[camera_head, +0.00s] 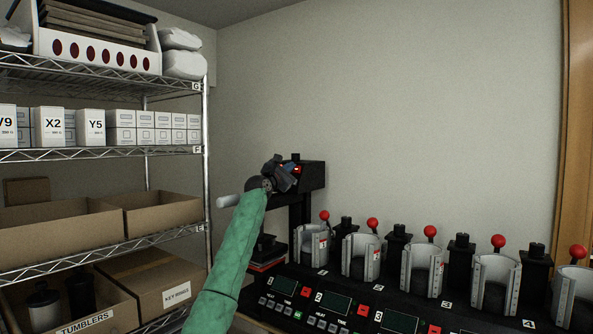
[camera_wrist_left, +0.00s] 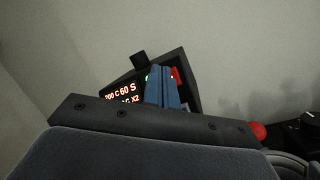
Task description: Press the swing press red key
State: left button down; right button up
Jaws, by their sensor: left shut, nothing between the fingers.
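The black swing press (camera_head: 313,178) stands at the back of the bench, in the middle of the head view. Its control box (camera_wrist_left: 122,88) shows in the left wrist view, with a red lit readout and a small green light. The red key (camera_wrist_left: 180,76) is on the box face, just right of my fingertips in that view and partly hidden by them. My left gripper (camera_head: 290,172) is shut and empty, in front of the box. Its blue fingers (camera_wrist_left: 162,80) point at the face near the key; I cannot tell whether they touch it. My right gripper is not in view.
A row of grey mug presses (camera_head: 422,268) with red knobs runs to the right along the black bench. A wire shelf (camera_head: 100,153) with boxes stands on the left. A pale handle (camera_head: 228,201) sticks out left of my gripper. The wall behind is bare.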

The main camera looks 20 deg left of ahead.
pick_arm(q)
jog(key=shift+w+d+f, duration=0.1)
jog(key=shift+w, duration=0.15)
dwell(0.3)
jog(key=shift+w+d+f, duration=0.15)
jog(key=shift+w+f, duration=0.15)
jog(key=shift+w, duration=0.1)
dwell(0.7)
jog(key=shift+s+r+p, duration=0.15)
jog(key=shift+p, duration=0.15)
jog(key=shift+s+a+r+p, duration=0.15)
jog(key=shift+s+p, duration=0.1)
jog(key=shift+s, duration=0.1)
jog(key=shift+s+a+r+p, duration=0.1)
jog(key=shift+s+r+p, duration=0.1)
jog(key=shift+s, duration=0.1)
